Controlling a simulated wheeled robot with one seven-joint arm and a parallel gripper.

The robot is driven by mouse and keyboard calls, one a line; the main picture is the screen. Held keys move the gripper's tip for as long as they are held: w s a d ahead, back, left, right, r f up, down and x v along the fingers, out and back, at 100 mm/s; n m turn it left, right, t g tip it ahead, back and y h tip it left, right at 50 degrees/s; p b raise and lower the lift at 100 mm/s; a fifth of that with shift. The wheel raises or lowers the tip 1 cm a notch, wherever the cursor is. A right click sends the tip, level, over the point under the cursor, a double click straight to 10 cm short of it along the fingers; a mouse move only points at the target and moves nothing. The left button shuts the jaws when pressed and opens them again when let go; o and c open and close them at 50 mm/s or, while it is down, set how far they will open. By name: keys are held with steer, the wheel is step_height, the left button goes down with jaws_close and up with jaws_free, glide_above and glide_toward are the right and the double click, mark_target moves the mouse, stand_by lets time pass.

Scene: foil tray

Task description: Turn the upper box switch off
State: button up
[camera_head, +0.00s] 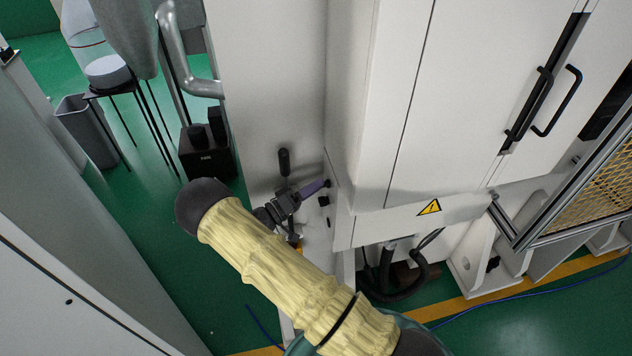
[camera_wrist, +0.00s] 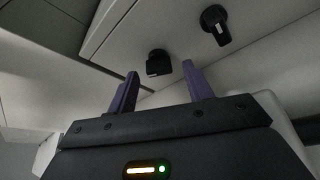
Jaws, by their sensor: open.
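My gripper (camera_wrist: 160,82) is open, with two purple fingers pointing toward a pale panel. A black switch knob (camera_wrist: 158,63) with a light mark lies just beyond and between the fingertips; I cannot tell whether they touch it. A second black switch (camera_wrist: 214,24) with a longer handle is farther up and right in the wrist view. I cannot tell the switch's setting.
The white cabinet (camera_head: 390,110) fills the right, with black door handles (camera_head: 557,102). A black lever (camera_head: 284,162) stands near my wrist. Black hoses (camera_head: 400,287) hang below the cabinet. A stool (camera_head: 108,75), bin (camera_head: 88,130) and black box (camera_head: 207,158) are at left.

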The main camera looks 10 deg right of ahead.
steer(key=shift+w+d+r, duration=0.1)
steer(key=shift+w+d, duration=0.1)
steer(key=shift+d, duration=0.3)
steer(key=shift+c, duration=0.2)
steer(key=c, duration=0.9)
steer(key=shift+c, duration=0.2)
steer(key=shift+n+y, duration=0.3)
steer(key=shift+n, duration=0.2)
steer(key=shift+n+y, duration=0.9)
steer(key=shift+n, duration=1.7)
